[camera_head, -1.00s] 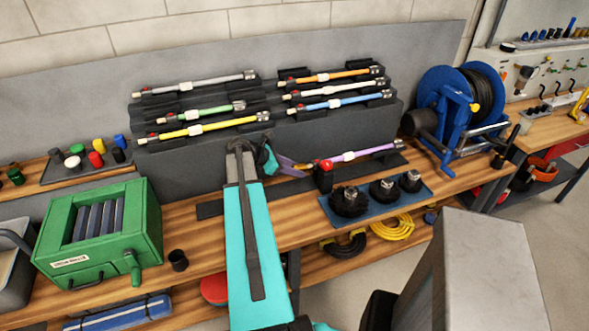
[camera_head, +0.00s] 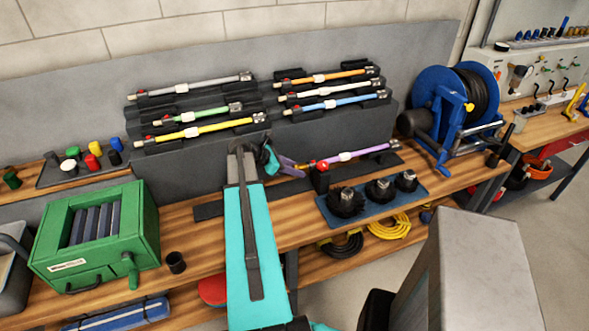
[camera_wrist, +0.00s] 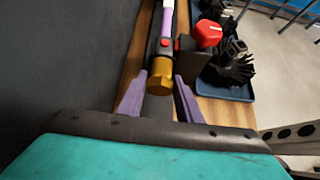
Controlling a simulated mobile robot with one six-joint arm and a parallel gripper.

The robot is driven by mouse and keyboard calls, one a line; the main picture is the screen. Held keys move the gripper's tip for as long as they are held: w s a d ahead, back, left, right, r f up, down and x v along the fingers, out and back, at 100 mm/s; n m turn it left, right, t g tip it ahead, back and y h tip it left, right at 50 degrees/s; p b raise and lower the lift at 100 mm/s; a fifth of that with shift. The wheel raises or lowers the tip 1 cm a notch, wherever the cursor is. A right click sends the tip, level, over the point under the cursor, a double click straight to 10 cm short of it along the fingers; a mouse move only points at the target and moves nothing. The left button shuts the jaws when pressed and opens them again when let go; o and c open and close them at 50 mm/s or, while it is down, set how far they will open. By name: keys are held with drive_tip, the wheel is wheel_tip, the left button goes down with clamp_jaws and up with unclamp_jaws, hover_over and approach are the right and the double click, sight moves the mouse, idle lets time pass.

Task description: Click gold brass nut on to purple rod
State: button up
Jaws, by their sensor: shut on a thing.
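The purple rod (camera_head: 374,150) lies level in a low holder on the bench, with a pale band near its middle. In the wrist view the rod (camera_wrist: 167,22) runs away from me and ends in a dark collar with red buttons. The gold brass nut (camera_wrist: 159,78) sits in line with the collar at the near end, against it or very close. I cannot tell whether it is seated. My gripper (camera_wrist: 160,80) has its purple fingers on either side of the nut, shut on it. In the head view my gripper (camera_head: 302,166) is small and the nut is hardly visible.
A red knob (camera_head: 322,166) stands beside the rod's near end. A blue tray (camera_head: 408,200) with black brushes is in front. Several coloured rods lie on a dark rack (camera_head: 200,153) behind. A blue reel (camera_head: 440,95) stands right, a green box (camera_head: 95,235) left.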

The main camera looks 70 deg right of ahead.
drive_tip(key=shift+s+d, duration=0.2)
drive_tip(key=o, duration=1.3)
drive_tip(key=shift+w+a, duration=0.1)
drive_tip(key=b+v, duration=0.3)
drive_tip(key=v, duration=1)
drive_tip(key=shift+w+a+r+b, duration=0.15)
drive_tip(key=shift+w+r+b, duration=0.05)
drive_tip(key=shift+r+b, duration=0.1)
